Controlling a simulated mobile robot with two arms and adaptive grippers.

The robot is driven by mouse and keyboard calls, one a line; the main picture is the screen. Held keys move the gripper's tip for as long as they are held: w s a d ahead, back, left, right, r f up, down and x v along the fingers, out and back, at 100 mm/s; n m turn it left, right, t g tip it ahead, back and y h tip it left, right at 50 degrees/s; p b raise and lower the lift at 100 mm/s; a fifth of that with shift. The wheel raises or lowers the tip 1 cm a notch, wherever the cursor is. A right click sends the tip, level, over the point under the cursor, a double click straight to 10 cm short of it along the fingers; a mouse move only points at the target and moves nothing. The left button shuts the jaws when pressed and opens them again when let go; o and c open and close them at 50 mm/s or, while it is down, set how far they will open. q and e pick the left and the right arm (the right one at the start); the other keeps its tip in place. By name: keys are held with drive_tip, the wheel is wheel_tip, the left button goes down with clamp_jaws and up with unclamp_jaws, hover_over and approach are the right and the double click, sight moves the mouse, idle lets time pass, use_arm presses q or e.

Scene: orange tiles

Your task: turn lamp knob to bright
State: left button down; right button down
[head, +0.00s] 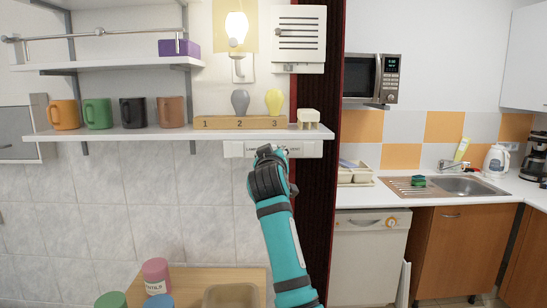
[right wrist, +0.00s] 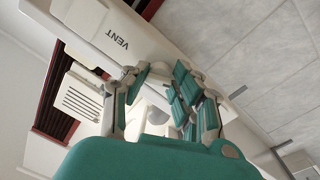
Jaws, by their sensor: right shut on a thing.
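The wall lamp (head: 237,26) at the top of the head view is lit. A white control panel (head: 233,149) is on the wall under the lower shelf, and it also shows in the right wrist view (right wrist: 165,38) with the label VENT. My right gripper (head: 268,156) is at the middle of this panel. In the right wrist view its fingers (right wrist: 160,82) are closed around a pale knob (right wrist: 157,115) on the panel, mostly hidden by them. The knob's pointer and marks cannot be read. My left gripper is not in view.
The lower shelf (head: 110,134) just above holds several mugs and a wooden block (head: 240,122) marked 1, 2, 3 with a grey bulb and a yellow bulb. A wooden table (head: 200,275) with canisters stands below. A dark red curtain (head: 320,200) hangs at right.

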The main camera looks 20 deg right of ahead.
drive_tip(key=shift+f+m, duration=0.25)
drive_tip(key=shift+m, duration=1.05)
drive_tip(key=c, duration=1.1)
unclamp_jaws()
drive_tip(key=shift+r, duration=0.1)
drive_tip(key=shift+o, duration=0.2)
drive_tip(key=shift+s+a, duration=0.1)
drive_tip(key=v, duration=0.7)
drive_tip(key=shift+s+a, duration=0.1)
